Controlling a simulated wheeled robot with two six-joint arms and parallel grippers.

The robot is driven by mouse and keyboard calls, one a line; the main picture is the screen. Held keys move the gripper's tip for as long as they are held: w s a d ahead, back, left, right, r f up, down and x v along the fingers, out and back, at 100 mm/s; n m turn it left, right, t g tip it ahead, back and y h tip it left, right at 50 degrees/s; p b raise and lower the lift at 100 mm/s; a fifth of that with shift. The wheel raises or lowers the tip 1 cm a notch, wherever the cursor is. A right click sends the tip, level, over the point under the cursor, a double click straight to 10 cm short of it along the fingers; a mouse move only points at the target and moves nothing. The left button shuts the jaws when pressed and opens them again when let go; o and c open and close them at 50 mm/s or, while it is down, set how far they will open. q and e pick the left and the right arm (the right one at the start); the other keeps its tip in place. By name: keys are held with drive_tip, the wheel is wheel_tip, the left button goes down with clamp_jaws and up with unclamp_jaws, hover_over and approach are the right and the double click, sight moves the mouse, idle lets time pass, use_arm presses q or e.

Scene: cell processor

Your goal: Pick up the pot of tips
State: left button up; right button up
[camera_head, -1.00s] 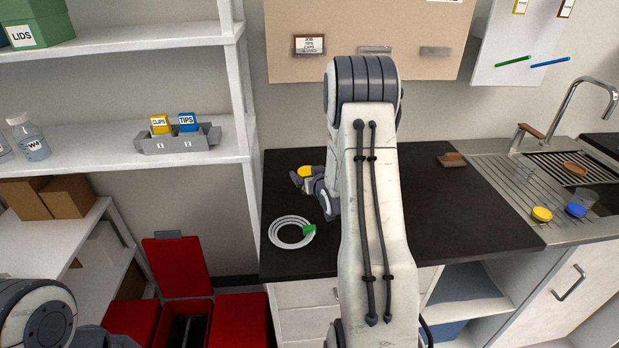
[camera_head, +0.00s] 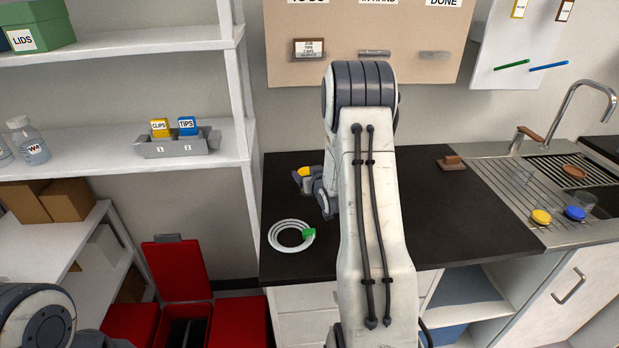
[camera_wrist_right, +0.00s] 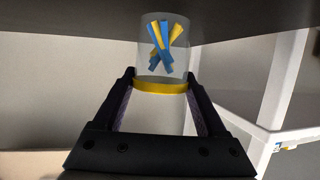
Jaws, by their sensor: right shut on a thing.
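A clear pot with a yellow lid or band (camera_wrist_right: 160,87) and blue and yellow strips inside shows at the top middle of the right wrist view. My right gripper (camera_wrist_right: 161,78) is shut on it, one finger on each side. In the head view, the pot's yellow top (camera_head: 305,170) shows over the dark counter at its left part, at my right gripper (camera_head: 312,181). The arm hides part of the counter there. I cannot tell how far the pot is above the counter. My left gripper is out of view.
A white ringed plate with a green piece (camera_head: 291,236) lies on the dark counter (camera_head: 440,215). A brown block (camera_head: 452,163) is further right, before the sink. A grey holder (camera_head: 176,147) with CLIPS and TIPS boxes stands on the left shelf. Red bins (camera_head: 175,270) are below.

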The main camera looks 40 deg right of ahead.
drive_tip(key=r, duration=0.2)
drive_tip(key=s+r, duration=0.1)
drive_tip(key=r, duration=0.1)
drive_tip(key=shift+d+b, duration=0.15)
drive_tip(key=shift+b, duration=0.2)
drive_tip(key=s+r, duration=0.6)
drive_tip(key=s, duration=0.4)
drive_tip(key=shift+s+d, duration=0.35)
drive_tip(key=shift+d, duration=0.05)
drive_tip(key=shift+r, duration=0.1)
drive_tip(key=o, duration=0.5)
clamp_jaws()
drive_tip(key=shift+w, duration=0.15)
